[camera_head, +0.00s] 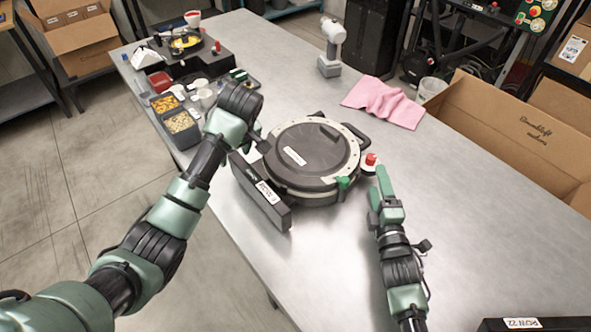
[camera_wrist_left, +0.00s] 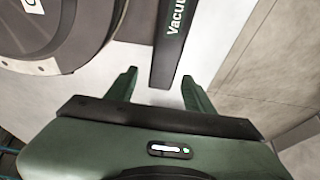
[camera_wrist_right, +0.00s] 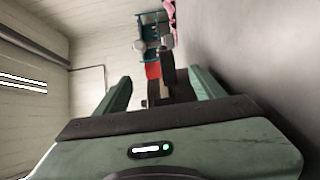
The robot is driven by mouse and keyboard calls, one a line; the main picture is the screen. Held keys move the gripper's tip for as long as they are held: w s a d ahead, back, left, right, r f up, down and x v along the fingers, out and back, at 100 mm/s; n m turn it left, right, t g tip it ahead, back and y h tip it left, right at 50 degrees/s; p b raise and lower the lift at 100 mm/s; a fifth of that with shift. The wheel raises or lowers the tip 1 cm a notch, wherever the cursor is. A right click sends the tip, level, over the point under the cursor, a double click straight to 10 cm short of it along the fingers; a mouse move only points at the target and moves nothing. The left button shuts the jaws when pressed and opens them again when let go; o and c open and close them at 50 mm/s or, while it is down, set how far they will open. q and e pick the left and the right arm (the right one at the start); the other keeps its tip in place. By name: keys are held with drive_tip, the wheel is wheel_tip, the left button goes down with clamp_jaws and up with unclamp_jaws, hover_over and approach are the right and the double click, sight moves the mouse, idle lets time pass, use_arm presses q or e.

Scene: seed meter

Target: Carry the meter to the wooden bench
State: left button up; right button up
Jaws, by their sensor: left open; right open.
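The seed meter (camera_head: 308,155) lies flat on the metal table, a round dark grey housing with a pale rim. A black box (camera_head: 262,190) marked "Vacuum" runs along its front-left side; the box also shows in the left wrist view (camera_wrist_left: 172,45). A side handle (camera_head: 356,135) and a red knob (camera_head: 371,159) are on its right. My left gripper (camera_head: 260,142) is open at the meter's left edge; the box's end lies between and beyond its fingers (camera_wrist_left: 157,88). My right gripper (camera_head: 382,180) is open, just right of the red knob. I cannot identify a wooden bench with certainty.
Small bins of seeds (camera_head: 181,122) and a tray with a yellow dish (camera_head: 185,42) stand at the table's left. A white-grey device (camera_head: 331,50) and a pink cloth (camera_head: 385,101) lie behind the meter. A large cardboard box (camera_head: 510,135) is at right. The table front right is clear.

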sight(373, 165)
use_arm(q)
drive_tip(key=x, duration=0.6)
drive_tip(key=shift+f, duration=0.15)
use_arm(e)
drive_tip(key=w, duration=0.6)
drive_tip(key=shift+w+a, duration=0.15)
drive_tip(key=shift+a, duration=0.25)
use_arm(q)
clamp_jaws()
use_arm(e)
drive_tip(key=c, duration=1.3)
clamp_jaws()
use_arm(q)
drive_tip(key=shift+w+r, duration=0.2)
drive_tip(key=shift+r, duration=0.05)
use_arm(e)
drive_tip(key=shift+r, duration=0.25)
